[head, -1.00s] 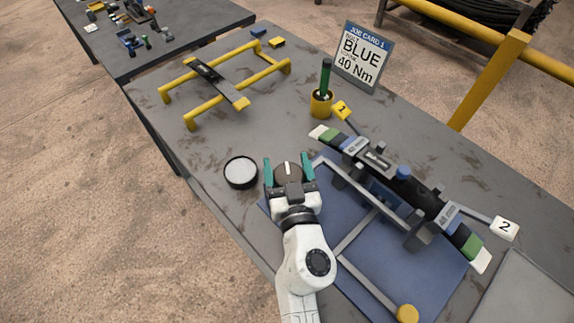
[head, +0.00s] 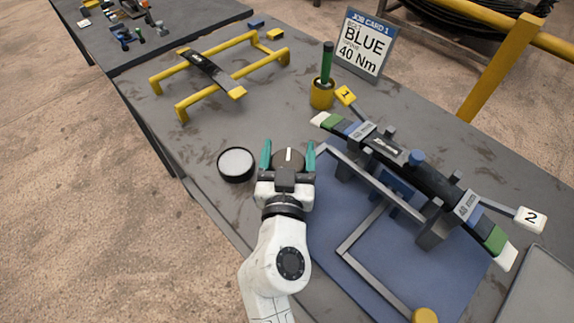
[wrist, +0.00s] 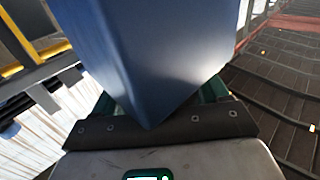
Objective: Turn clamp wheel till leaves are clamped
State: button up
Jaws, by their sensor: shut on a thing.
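The dark round clamp wheel (head: 287,162), with a white mark on top, is at the left end of the clamp frame (head: 345,165). My gripper (head: 288,158) has its teal fingers on both sides of the wheel and is shut on it. The black spring leaves (head: 395,158) lie across the clamp between grey posts, with green and white ends and "40 mm" labels. I cannot tell whether the leaves are pressed tight. In the wrist view a large blue surface (wrist: 160,50) fills the space before the teal fingers and hides the wheel.
A blue mat (head: 345,215) lies under the clamp. A white-topped round tin (head: 236,163) is left of the gripper. A yellow rack (head: 235,52), a yellow cup (head: 322,93) with a green-handled tool and a job card (head: 364,45) reading BLUE 40 Nm stand farther back.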

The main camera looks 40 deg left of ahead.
jog(key=m+t+h+b, duration=0.1)
jog(key=b, duration=0.2)
jog(key=m+t+h+b, duration=0.1)
jog(key=h+b, duration=0.1)
jog(key=b, duration=0.1)
jog(key=m+h+b, duration=0.2)
jog(key=b, duration=0.1)
jog(key=shift+w+d+f+t, duration=0.15)
jog(key=shift+d+f+t, duration=0.15)
jog(key=shift+t, duration=0.1)
jog(key=m+t+h+b, duration=0.1)
jog(key=m+h+b, duration=0.1)
jog(key=h+b, duration=0.1)
jog(key=shift+d+r+h+b, duration=0.15)
jog(key=shift+h+b, duration=0.2)
jog(key=shift+h, duration=0.25)
jog(key=shift+d+m+h+b, duration=0.15)
jog(key=shift+m+h+b, duration=0.7)
jog(key=shift+h, duration=0.25)
jog(key=shift+r, duration=0.15)
jog(key=o, duration=1)
jog(key=shift+c, duration=0.2)
jog(key=s, duration=1)
jog(key=shift+s, duration=0.4)
